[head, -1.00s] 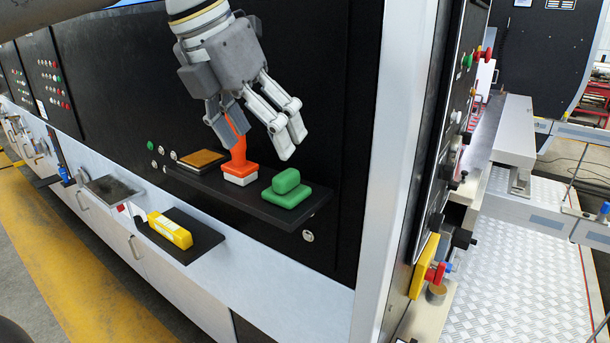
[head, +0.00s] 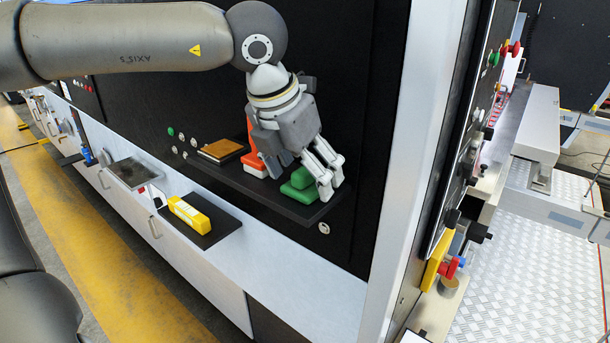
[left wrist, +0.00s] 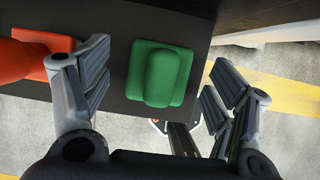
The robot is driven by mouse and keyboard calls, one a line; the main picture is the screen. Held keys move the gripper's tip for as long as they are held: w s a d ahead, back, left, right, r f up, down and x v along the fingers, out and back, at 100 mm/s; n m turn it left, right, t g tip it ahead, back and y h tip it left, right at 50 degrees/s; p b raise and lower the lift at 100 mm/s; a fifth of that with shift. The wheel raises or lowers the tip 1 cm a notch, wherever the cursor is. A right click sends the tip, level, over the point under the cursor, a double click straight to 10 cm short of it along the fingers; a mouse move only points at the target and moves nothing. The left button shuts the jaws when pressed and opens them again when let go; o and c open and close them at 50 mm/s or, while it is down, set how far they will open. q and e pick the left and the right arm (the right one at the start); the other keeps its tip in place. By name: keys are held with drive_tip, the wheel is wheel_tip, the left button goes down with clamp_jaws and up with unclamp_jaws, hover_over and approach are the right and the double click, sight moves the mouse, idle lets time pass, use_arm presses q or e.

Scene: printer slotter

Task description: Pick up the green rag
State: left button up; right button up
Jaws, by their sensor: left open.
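The green rag (head: 301,184) is a folded pad with a smaller roll on top, lying near the right end of a black shelf (head: 240,178). In the left wrist view the green rag (left wrist: 160,74) lies between the fingers and beyond their tips. My left gripper (head: 312,178) is open above the rag and partly hides it in the head view. My right gripper is not in view.
A brown pad (head: 222,149) lies further left. A lower shelf holds a yellow box (head: 189,214). A pale upright frame (head: 405,180) stands to the right.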

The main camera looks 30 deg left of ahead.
use_arm(q)
drive_tip(key=shift+w+f, duration=0.2)
drive_tip(key=shift+f, duration=0.15)
drive_tip(key=shift+s, duration=0.1)
drive_tip(key=shift+c, duration=0.5)
drive_tip(key=shift+c, duration=1.1)
drive_tip(key=c, duration=0.8)
drive_tip(key=shift+r, duration=0.1)
wheel_tip(320, 180, up, 10)
drive_tip(key=shift+f+b, duration=0.1)
drive_tip(key=shift+b, duration=0.65)
